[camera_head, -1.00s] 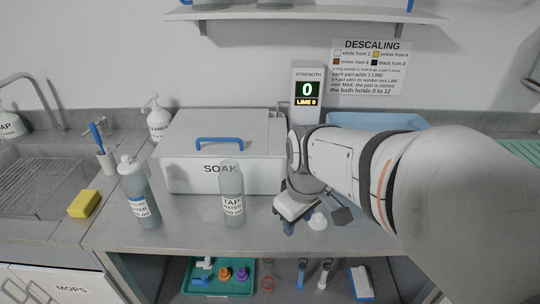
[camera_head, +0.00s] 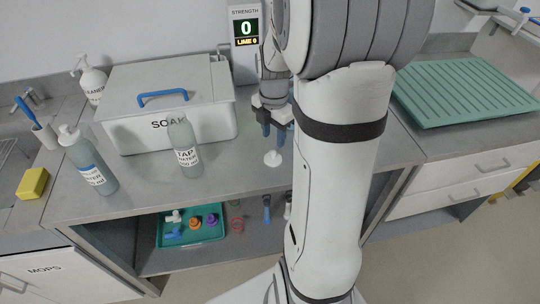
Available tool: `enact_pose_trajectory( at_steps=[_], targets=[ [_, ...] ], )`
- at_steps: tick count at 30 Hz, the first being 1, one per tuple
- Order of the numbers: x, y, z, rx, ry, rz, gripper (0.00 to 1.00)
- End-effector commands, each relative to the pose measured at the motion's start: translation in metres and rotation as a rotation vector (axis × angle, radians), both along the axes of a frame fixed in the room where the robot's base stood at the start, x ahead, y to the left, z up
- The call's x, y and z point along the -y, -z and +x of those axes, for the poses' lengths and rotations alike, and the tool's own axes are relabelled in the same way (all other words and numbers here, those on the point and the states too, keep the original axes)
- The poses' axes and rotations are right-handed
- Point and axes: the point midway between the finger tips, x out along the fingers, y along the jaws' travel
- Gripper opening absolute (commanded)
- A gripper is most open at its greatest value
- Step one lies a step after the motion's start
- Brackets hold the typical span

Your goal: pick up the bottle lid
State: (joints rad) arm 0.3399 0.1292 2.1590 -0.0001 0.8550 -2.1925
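The bottle lid (camera_head: 273,158), small and white, sits on the grey counter to the right of the tap water bottle. The tap water bottle (camera_head: 185,150) stands upright and appears to have no lid on it. My gripper (camera_head: 273,138) points down just behind and above the lid. Its two blue fingers are apart with nothing seen between them. The lid looks clear of the fingers. My arm hides the counter to the right of the gripper.
A white soak box (camera_head: 120,125) with a blue handle stands behind the bottles. A pump bottle (camera_head: 88,160) and a yellow sponge (camera_head: 33,184) are at left. A strength display (camera_head: 245,30) stands behind. A green drainer (camera_head: 465,92) lies at right. A teal tray (camera_head: 212,238) sits on the lower shelf.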

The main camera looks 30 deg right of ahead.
Motion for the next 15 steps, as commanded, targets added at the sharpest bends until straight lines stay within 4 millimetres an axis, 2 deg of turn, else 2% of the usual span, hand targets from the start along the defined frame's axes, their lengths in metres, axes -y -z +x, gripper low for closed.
enact_pose_trajectory(
  at_steps=[9,15],
  targets=[
    [-0.006,0.044,-0.006,-0.002,0.000,0.001,0.39],
    [-0.006,0.056,-0.005,0.001,0.000,0.000,0.39]
  ],
)
